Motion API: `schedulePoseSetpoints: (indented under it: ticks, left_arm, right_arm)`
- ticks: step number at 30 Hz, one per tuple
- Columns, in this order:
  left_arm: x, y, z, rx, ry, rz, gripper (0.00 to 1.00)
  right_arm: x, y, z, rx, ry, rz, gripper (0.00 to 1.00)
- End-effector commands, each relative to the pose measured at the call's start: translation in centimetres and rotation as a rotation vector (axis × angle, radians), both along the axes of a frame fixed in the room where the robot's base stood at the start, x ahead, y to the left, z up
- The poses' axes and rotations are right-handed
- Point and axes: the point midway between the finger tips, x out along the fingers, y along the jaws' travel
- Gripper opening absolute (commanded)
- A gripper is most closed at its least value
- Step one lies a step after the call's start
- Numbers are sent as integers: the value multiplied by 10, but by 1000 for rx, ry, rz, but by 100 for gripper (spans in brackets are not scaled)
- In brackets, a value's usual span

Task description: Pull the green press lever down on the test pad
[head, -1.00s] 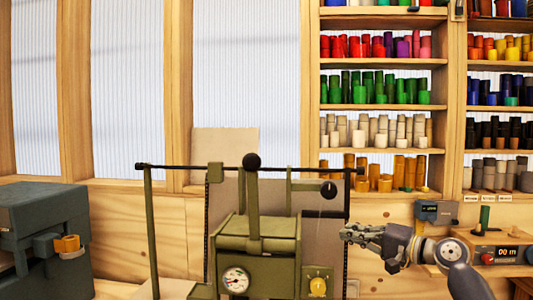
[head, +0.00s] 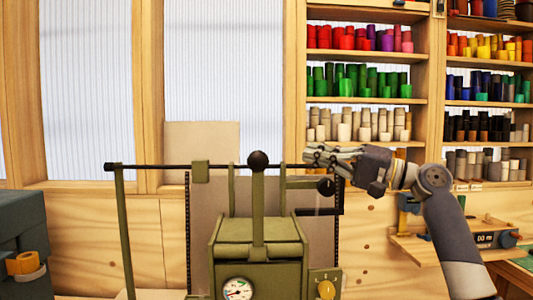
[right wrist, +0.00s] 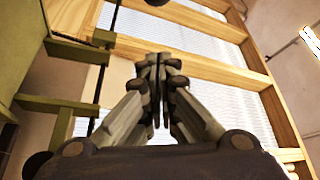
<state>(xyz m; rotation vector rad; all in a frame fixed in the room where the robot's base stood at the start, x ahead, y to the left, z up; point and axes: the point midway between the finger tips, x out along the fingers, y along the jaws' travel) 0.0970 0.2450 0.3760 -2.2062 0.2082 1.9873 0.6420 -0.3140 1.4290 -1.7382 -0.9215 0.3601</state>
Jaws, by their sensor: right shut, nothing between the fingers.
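The green press lever (head: 258,205) stands upright on the olive-green press (head: 258,235), topped by a black ball knob (head: 258,158). My right gripper (head: 308,157) is shut and empty. In the head view it appears to the right of the knob, at about its height, with a gap in the picture between them. In the right wrist view the closed fingers (right wrist: 156,62) point up the picture, and a dark round knob (right wrist: 157,2) shows at the top edge beyond them. I cannot tell which part of the machine is the test pad. My left gripper is out of view.
A black horizontal bar (head: 150,167) crosses the press frame behind the lever. A smaller black side knob (head: 326,186) sits just below my right gripper. Shelves of coloured rolls (head: 360,80) stand behind. A device with a display (head: 487,239) is at the right.

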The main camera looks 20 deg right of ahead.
Motion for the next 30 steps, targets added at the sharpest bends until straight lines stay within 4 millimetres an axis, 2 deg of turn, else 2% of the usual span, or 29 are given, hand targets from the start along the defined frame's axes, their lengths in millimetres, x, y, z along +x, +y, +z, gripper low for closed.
schedulePoseSetpoints:
  ticks: [3,7,11,21,24,30]
  left_arm:
    - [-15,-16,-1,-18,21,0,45]
    - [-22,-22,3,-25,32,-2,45]
    - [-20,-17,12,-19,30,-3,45]
    - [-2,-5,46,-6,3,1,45]
    - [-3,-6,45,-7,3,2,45]
    - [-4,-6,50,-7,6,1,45]
  right_arm:
    - [0,0,0,0,0,0,0]
    - [5,6,3,0,1,2,0]
    - [17,20,9,0,0,3,0]
    - [66,75,25,0,2,3,0]
    - [58,77,15,-3,1,-3,0]
    - [42,84,7,-3,0,-2,0]
